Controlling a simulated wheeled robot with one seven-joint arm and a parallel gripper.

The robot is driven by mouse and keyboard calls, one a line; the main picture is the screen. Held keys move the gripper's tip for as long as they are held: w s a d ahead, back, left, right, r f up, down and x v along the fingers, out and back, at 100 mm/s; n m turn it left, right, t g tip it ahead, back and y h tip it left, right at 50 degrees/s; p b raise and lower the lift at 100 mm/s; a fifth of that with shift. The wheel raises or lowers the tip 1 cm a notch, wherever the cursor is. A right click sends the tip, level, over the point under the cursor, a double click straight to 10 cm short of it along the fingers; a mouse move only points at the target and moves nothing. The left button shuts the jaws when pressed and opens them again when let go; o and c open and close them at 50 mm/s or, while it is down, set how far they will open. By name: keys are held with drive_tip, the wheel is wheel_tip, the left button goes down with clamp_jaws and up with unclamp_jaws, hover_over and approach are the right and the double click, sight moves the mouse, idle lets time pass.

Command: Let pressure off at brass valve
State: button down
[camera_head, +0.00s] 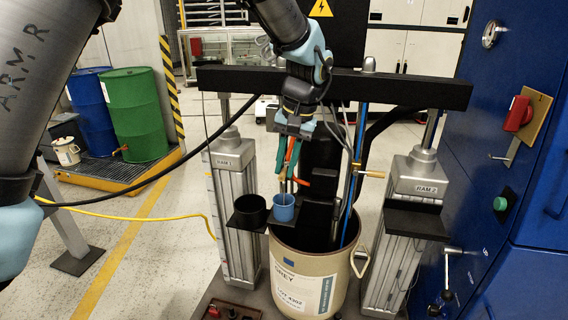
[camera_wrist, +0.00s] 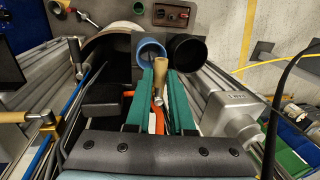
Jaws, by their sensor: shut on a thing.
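My gripper (camera_head: 288,178) points down over the blue cup (camera_head: 283,207), with its green fingers close together. In the wrist view the fingers (camera_wrist: 160,78) are on either side of a wooden-handled tool (camera_wrist: 160,68) with a metal collar, and the gripper is shut on it. The tool's end lies at the blue cup's rim (camera_wrist: 151,44); whether it is inside the cup is unclear. The brass valve (camera_head: 354,171), with a tan lever, is on the blue pipe right of my gripper. It also shows at the wrist view's left (camera_wrist: 49,123).
A black cup (camera_head: 249,211) stands left of the blue cup. Below is the cream drum (camera_head: 302,258), between RAM 1 (camera_head: 232,160) and RAM 2 (camera_head: 421,177). A black crossbeam (camera_head: 420,91) spans above. Hoses and an orange part (camera_wrist: 159,121) crowd the space near my fingers.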

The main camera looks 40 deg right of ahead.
idle(0.4)
drive_tip(key=c, duration=0.8)
unclamp_jaws()
drive_tip(key=r, duration=0.3)
drive_tip(key=s+r+b, duration=0.1)
drive_tip(key=r, duration=0.3)
drive_tip(key=d+r+b, duration=0.1)
drive_tip(key=r, duration=0.2)
drive_tip(key=shift+s+d+r, duration=0.1)
drive_tip(key=shift+s+r, duration=0.2)
drive_tip(key=shift+s, duration=0.1)
